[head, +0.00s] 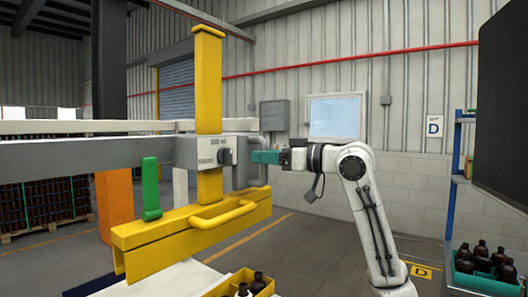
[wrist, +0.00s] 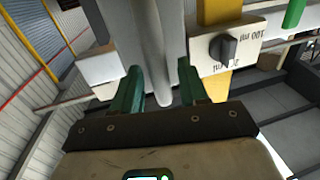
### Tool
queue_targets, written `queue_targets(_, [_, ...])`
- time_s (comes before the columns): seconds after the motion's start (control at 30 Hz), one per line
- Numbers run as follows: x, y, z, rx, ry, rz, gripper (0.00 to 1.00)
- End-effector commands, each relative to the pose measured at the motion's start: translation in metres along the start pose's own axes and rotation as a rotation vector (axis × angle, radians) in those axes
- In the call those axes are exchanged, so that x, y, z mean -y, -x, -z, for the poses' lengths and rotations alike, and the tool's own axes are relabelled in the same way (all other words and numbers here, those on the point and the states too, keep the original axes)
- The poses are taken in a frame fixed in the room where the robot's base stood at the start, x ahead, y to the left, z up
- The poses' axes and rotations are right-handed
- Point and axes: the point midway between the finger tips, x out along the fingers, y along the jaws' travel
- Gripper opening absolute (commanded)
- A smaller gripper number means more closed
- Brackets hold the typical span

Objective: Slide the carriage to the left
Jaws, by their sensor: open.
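The carriage (head: 186,154) is a grey block on the horizontal grey rail (head: 90,158), with a yellow upright post (head: 209,85) through it. A white panel with a black knob is on its front (head: 212,151); the panel also shows in the wrist view (wrist: 245,45). A grey bar handle (head: 262,174) is on its right side. My gripper (head: 257,156) has teal fingers and is at this handle, reaching in from the right. In the wrist view my open fingers (wrist: 160,82) are on either side of the grey handle bar (wrist: 148,45). Contact with it cannot be told.
A yellow beam with a loop handle (head: 222,213) hangs under the post. Amber bottles (head: 482,258) stand at lower right, and a yellow tray (head: 235,282) is below.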

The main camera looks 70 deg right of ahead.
Motion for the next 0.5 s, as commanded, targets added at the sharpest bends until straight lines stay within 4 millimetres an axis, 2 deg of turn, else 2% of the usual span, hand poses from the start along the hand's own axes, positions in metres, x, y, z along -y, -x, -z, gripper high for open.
queue_targets(0.13, [-0.0001,-0.0078,0.0002,-0.001,0.0,0.0,0.43])
queue_targets(0.4, [0.0,-0.009,-0.0006,-0.001,0.0,0.0,0.43])
queue_targets(0.5, [0.0,-0.0089,-0.0005,-0.001,0.0,0.0,0.35])
